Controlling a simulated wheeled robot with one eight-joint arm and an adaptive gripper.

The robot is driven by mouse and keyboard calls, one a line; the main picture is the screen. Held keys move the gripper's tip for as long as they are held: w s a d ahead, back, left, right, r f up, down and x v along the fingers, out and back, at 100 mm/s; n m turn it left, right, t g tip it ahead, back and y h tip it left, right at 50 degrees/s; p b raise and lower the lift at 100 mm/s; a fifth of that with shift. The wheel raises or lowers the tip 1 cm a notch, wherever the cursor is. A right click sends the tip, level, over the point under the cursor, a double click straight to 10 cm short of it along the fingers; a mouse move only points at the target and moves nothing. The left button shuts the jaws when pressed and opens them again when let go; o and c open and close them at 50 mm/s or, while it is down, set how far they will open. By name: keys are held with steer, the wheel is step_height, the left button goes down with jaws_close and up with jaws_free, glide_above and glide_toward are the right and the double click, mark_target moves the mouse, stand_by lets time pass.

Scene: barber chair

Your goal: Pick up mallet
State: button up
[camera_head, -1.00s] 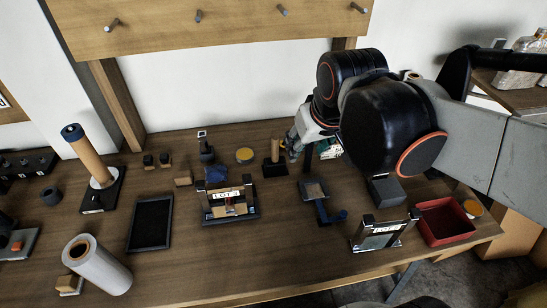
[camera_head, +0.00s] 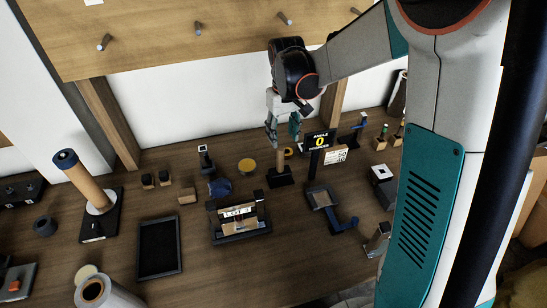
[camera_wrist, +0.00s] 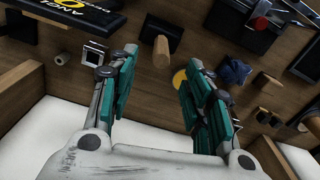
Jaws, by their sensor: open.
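The likely mallet stands upright on the table, with a pale wooden handle (camera_head: 282,163) rising from a dark block-shaped head (camera_head: 280,178). The handle also shows end-on in the wrist view (camera_wrist: 161,52), with the dark head behind it. My gripper (camera_head: 284,130) is above the handle, pointing down, with its teal fingers spread apart. In the wrist view my gripper (camera_wrist: 156,85) is open and empty, and the handle appears between the fingertips and beyond them. I see no contact with the handle.
A black "ANGLE 0" display (camera_head: 319,140) stands just right of the handle. A yellow disc (camera_head: 247,167) lies to its left. A LOT 1 fixture (camera_head: 240,220) and a blue-handled tool (camera_head: 330,208) are in front. A wood board with pegs (camera_head: 190,35) hangs behind.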

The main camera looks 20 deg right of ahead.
mark_target(280, 164)
steer(key=shift+w+f, duration=0.35)
steer(key=shift+f, duration=0.3)
step_height(280, 164, down, 8)
steer(key=b, duration=0.2)
steer(key=shift+b, duration=0.3)
steer(key=shift+a+f+b, duration=0.15)
steer(key=shift+f+b, duration=1.05)
steer(key=shift+f, duration=1.55)
steer(key=shift+r, duration=0.1)
steer(key=shift+c, duration=0.6)
jaws_close()
